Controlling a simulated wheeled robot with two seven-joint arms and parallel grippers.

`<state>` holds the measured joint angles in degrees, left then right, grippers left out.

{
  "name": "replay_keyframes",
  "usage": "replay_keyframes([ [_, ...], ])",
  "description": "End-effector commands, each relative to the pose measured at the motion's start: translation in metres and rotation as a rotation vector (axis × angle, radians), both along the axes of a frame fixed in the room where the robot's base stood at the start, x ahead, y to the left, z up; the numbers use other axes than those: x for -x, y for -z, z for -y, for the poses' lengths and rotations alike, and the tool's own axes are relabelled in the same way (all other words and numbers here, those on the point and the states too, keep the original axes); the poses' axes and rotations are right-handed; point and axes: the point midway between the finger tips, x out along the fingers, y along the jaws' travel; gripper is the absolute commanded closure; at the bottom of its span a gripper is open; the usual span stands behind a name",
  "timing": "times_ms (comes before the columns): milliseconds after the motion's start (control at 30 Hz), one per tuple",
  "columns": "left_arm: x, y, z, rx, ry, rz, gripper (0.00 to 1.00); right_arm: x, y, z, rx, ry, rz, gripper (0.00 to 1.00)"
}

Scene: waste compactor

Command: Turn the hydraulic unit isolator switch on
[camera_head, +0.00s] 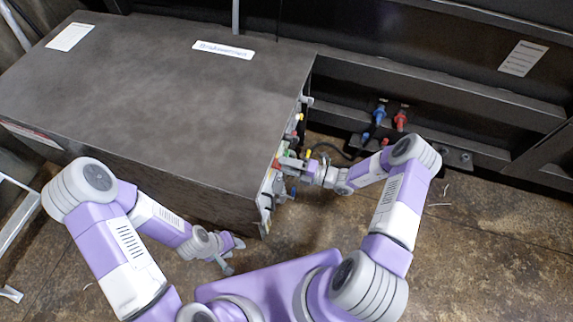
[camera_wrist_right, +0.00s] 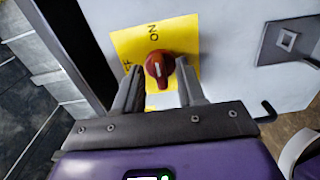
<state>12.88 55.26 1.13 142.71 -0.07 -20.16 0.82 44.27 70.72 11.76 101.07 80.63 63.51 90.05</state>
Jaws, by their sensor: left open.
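The isolator switch is a red-brown knob (camera_wrist_right: 160,68) on a yellow plate (camera_wrist_right: 187,40) in the right wrist view. "ON" is printed above it and a partly hidden label ending in "F" is at its left. The knob's pale line runs roughly up and down, its upper end towards "ON". In the head view my right gripper (camera_head: 292,164) is at the unit's end panel, where the knob is not discernible. My left gripper (camera_head: 229,258) is open, low, away from the panel.
The large dark hydraulic unit (camera_head: 150,90) fills the left. Its end panel carries several small fittings. Red (camera_head: 400,121) and blue (camera_head: 379,114) couplings with hoses are behind my right arm. A grey square fitting (camera_wrist_right: 287,42) is right of the plate. Floor at right is open.

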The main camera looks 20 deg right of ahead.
Motion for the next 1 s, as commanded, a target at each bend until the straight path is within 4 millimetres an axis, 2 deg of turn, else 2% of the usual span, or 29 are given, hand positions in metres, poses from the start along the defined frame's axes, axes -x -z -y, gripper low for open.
replay_keyframes([
  [267, 0.0, 0.0, 0.0, 0.0, 0.0, 0.0, 0.55, 0.001, 0.0, 0.003, 0.002, 0.002, 0.001, 0.61],
  [700, 0.0, -0.004, 0.0, 0.0, 0.0, 0.0, 0.55, 0.038, 0.0, 0.056, 0.001, 0.001, 0.0, 0.61],
  [1000, 0.0, -0.005, 0.0, 0.0, 0.0, 0.0, 0.55, 0.042, 0.0, 0.063, 0.001, 0.0, 0.001, 0.61],
])
